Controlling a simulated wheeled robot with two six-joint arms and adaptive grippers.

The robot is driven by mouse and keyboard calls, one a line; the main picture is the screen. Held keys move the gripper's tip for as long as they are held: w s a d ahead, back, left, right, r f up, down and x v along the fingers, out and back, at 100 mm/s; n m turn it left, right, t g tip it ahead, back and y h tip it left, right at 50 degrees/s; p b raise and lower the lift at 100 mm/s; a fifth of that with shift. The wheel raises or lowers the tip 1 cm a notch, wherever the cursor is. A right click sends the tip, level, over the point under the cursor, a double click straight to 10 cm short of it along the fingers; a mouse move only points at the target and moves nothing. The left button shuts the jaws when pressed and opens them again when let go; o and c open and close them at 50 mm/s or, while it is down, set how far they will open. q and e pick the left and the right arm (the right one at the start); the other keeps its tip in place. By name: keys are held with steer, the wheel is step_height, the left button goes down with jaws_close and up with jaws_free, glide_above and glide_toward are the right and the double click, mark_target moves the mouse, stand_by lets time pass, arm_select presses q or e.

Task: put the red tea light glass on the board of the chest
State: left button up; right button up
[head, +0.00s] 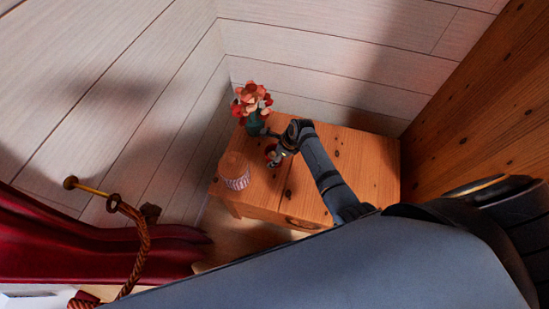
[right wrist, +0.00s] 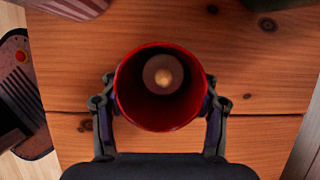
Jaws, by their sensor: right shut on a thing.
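The red tea light glass (right wrist: 125,95) is between the fingers of my right gripper (right wrist: 160,100) in the right wrist view, its open mouth facing the camera and a pale candle inside. In the head view the glass (head: 271,153) shows small at the tip of my right gripper (head: 275,156), over the left part of the chest's wooden board (head: 360,160). The gripper is shut on the glass, a finger at each side. The underside of the glass is hidden, so I cannot tell whether it touches the board. My left gripper is not in view.
A vase of red and pink flowers (head: 252,103) stands at the back left of the board. A striped cup-like thing (head: 236,180) stands near the front left. The board's right side looks clear. A red curtain (head: 100,250) hangs at the left; a wooden wall (head: 490,110) rises at the right.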

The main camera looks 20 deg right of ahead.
steer(key=shift+w+f, duration=0.1)
steer(key=shift+f, duration=0.35)
steer(key=shift+f, duration=0.1)
steer(key=o, duration=1.3)
steer(key=shift+c, duration=0.2)
steer(key=p+v, duration=0.3)
steer(key=v, duration=0.9)
steer(key=shift+p, duration=0.4)
